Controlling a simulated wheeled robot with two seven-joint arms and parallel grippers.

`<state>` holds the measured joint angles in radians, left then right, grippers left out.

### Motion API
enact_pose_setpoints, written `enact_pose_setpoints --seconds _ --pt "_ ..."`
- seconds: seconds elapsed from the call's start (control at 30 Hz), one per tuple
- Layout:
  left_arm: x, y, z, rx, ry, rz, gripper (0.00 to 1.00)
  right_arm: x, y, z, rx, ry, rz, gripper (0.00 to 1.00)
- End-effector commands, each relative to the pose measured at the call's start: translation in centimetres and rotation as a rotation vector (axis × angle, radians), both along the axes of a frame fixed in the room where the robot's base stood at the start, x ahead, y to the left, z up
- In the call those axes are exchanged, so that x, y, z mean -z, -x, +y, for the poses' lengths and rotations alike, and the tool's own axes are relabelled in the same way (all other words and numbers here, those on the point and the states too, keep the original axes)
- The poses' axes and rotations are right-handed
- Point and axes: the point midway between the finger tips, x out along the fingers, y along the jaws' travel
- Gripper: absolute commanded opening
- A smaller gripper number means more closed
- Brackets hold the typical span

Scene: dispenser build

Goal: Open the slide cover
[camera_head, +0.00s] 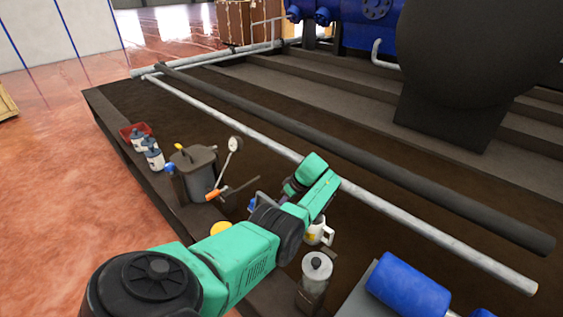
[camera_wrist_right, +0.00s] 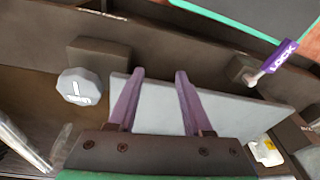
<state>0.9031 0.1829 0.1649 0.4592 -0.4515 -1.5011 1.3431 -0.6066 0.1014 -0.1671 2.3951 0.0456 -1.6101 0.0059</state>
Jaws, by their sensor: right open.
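In the right wrist view, a pale grey flat plate (camera_wrist_right: 235,110), which looks like the slide cover, lies across the middle in front of a brown wall. My right gripper (camera_wrist_right: 159,72) is open. Its two purple fingers stand apart over the plate, with nothing visibly held between them; contact is unclear. A grey faceted knob (camera_wrist_right: 82,87) with a white mark is left of the fingers. A purple LOCK tag (camera_wrist_right: 282,57) is on a pin at upper right. In the head view, one green arm of mine crosses from the lower left; its fingertips are hidden.
In the head view, a dark pot (camera_head: 196,172), a red tray (camera_head: 127,133) with bottles, a white mug (camera_head: 318,232), a lidded canister (camera_head: 317,266) and a blue cylinder (camera_head: 408,287) surround the arm. Long pipes (camera_head: 240,122) run behind. Red floor (camera_head: 60,200) is open at left.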

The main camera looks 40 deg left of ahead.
Motion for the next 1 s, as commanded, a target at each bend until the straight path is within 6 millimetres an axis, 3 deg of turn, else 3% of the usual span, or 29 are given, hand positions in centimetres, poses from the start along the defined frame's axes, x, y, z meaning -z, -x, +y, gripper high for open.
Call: enact_pose_setpoints --seconds 0.5,0.53,0.57,0.9,1.0 --pt "0.2 -0.2 -0.1 0.001 0.003 -0.001 0.00 -0.8 0.3 0.0 -0.002 -0.003 -0.001 0.50" --pt "0.2 -0.2 -0.1 0.001 0.002 -0.001 0.22 -0.8 0.3 0.0 -0.002 -0.003 -0.001 0.50" --pt "0.2 -0.2 -0.1 0.001 0.002 -0.001 0.27 -0.8 0.3 0.0 -0.002 -0.003 -0.001 0.50" --pt "-0.4 -0.3 -0.2 0.001 0.000 -0.003 0.27 -1.0 0.2 0.0 -0.001 -0.003 -0.004 0.50" --pt "-1.7 -0.5 -0.7 0.001 0.000 -0.004 0.27 0.8 -0.2 0.0 0.003 0.004 0.010 0.50"
